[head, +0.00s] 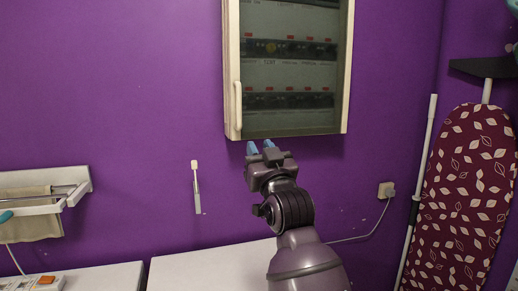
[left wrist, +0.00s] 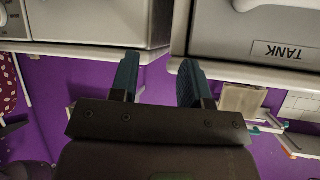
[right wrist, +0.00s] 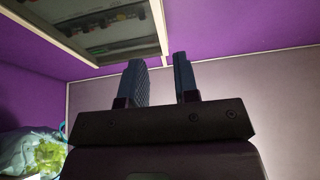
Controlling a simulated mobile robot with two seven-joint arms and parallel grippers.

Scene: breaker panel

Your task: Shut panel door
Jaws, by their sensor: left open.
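The breaker panel (head: 345,65) hangs on the purple wall in the head view. Its glazed door (head: 290,75) has a pale frame and a pale vertical handle (head: 238,103) on the left side. The door lies over the breaker rows; whether it is fully flush I cannot tell. My right gripper (head: 261,147) is just below the door's lower edge, right of the handle, with its fingers apart and empty. In the right wrist view the panel (right wrist: 158,25) is at upper left, beyond the fingers. My left gripper (left wrist: 157,75) is open and empty, away from the panel.
An ironing board (head: 465,195) and a white pole (head: 420,180) stand at the right. A socket with a plug (head: 386,190) is on the wall. White surfaces (head: 205,270) lie below. A rack with cloth (head: 45,190) is at the left. The wall left of the panel is mostly clear.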

